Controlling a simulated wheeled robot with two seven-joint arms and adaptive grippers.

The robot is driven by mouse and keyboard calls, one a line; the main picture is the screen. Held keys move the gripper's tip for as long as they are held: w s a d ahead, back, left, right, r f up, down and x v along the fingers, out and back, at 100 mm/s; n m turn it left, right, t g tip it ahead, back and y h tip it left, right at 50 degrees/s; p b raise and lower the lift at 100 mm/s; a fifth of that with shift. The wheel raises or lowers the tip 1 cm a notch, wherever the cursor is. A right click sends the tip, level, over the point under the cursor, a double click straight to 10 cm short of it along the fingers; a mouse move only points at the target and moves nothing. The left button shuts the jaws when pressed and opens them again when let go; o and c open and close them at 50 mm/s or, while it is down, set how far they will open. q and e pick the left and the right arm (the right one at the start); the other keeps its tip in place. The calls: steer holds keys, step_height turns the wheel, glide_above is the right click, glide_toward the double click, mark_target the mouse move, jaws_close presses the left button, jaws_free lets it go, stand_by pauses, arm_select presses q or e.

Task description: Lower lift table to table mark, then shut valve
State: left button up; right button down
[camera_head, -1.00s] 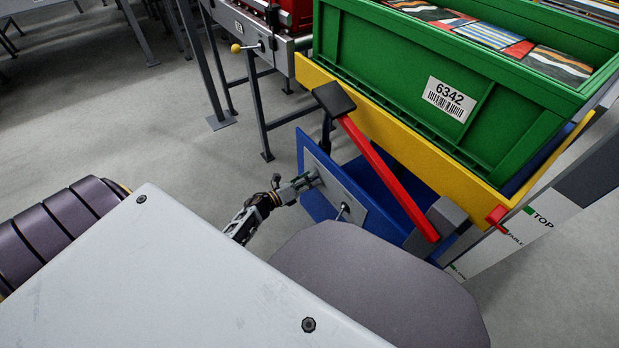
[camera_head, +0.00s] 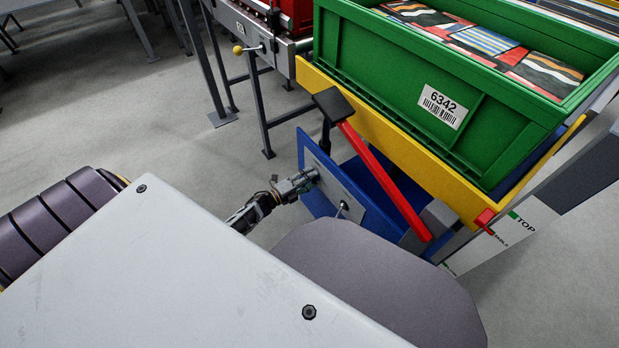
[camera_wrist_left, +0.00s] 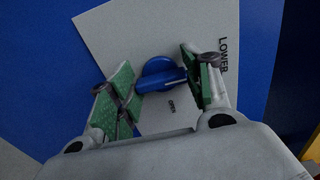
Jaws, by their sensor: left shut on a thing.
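The lift table (camera_head: 400,132) has a yellow rim and carries a green crate (camera_head: 365,58) labelled 6342. A red pointer (camera_head: 484,218) on its near right corner lies beside a white scale (camera_head: 500,249). My left gripper (camera_head: 310,180) is at this plate, shut on the knob, between green pads in the left wrist view (camera_wrist_left: 158,85). My right gripper is out of view.
A red slanted bar (camera_head: 384,178) runs beside the blue base panel (camera_head: 315,200). A small lever (camera_head: 343,209) stands on the same plate. A grey conveyor (camera_head: 262,42) with a yellow-knobbed handle stands behind. Grey floor (camera_head: 130,120) is clear at left.

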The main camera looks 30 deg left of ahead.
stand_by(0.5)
arm_select(q)
steer(key=o, duration=1)
steer(key=shift+v, duration=6.05)
steer(key=shift+w, duration=0.1)
